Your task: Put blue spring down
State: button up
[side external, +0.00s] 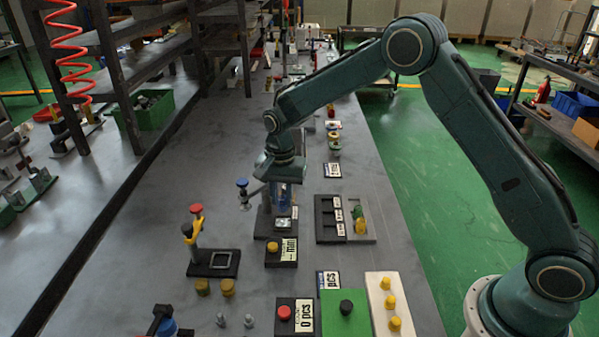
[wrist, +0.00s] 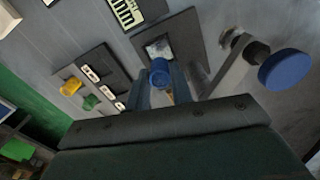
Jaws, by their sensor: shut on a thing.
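My gripper (side external: 281,203) points down over a dark plate with a light metal square on it, in the middle of the bench. It is shut on a blue spring (wrist: 160,72), which shows between the two fingers in the wrist view. In the side view the spring is mostly hidden by the fingers. The spring is over the light square (wrist: 158,48) of the dark plate (wrist: 185,30). I cannot tell whether it touches it. A dark tray with labelled slots (side external: 325,228) lies to the right, with a green piece (side external: 357,212) and a yellow piece (side external: 361,227) beside the slots.
A blue-knobbed lever (side external: 242,182) stands close left of my gripper, and its knob (wrist: 285,68) is large in the wrist view. A red-knobbed stand (side external: 196,209) is at front left. A yellow button box (side external: 273,247) is just in front. Bench between left shelves and stands is clear.

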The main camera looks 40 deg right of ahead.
aim_at(282, 208)
jog(key=shift+f, duration=2.15)
jog(key=shift+f, duration=0.1)
jog(key=o, duration=0.9)
jog(key=shift+o, duration=0.2)
notch_tip(282, 208, up, 12)
jog(key=shift+f, duration=0.2)
jog(key=shift+r, duration=0.3)
